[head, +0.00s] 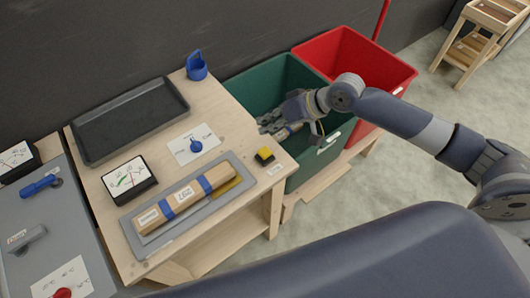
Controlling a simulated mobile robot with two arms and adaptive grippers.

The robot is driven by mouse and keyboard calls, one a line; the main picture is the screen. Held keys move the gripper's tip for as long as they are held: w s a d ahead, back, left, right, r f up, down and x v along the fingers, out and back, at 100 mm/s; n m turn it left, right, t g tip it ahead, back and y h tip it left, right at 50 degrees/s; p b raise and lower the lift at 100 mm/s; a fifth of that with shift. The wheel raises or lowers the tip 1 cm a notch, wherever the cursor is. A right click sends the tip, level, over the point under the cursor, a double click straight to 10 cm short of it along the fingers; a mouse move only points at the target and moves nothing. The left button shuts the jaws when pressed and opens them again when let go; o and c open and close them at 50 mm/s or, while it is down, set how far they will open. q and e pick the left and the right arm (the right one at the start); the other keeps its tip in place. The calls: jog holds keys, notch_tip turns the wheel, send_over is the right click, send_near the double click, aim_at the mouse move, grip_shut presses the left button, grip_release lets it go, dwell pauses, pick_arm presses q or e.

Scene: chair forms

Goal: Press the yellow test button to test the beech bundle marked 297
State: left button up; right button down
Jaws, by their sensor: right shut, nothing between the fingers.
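The beech bundle (203,184) marked 297 lies on a grey tray-like plate (150,241) on the wooden table. It has two blue bands and white labels. The yellow test button (264,154) sits on a black base near the table's right edge, to the right of the bundle. My right gripper (268,125) is shut and empty. In the picture it is just above the button, beside the green bin, and appears apart from the button. My left gripper is not in view.
A meter (130,180) stands left of the bundle. A dark empty tray (130,118), a white card (185,152) with a blue item, and a blue holder (196,67) are behind. Green (250,88) and red (385,62) bins stand right of the table. A grey surface (50,225) lies left.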

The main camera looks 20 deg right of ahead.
jog(key=b, duration=0.5)
send_over(267, 149)
notch_tip(267, 149, down, 5)
jog(key=shift+a+f+b, duration=0.1)
jog(key=shift+f+b, duration=0.3)
jog(key=shift+f, duration=0.8)
jog(key=shift+f, duration=0.15)
jog(key=shift+f, duration=0.2)
jog(key=shift+f+b, duration=0.35)
jog(key=shift+f, duration=0.75)
dwell(0.9)
jog(key=shift+r, duration=0.15)
jog(key=shift+r+p, duration=1.3)
jog(key=shift+p, duration=0.1)
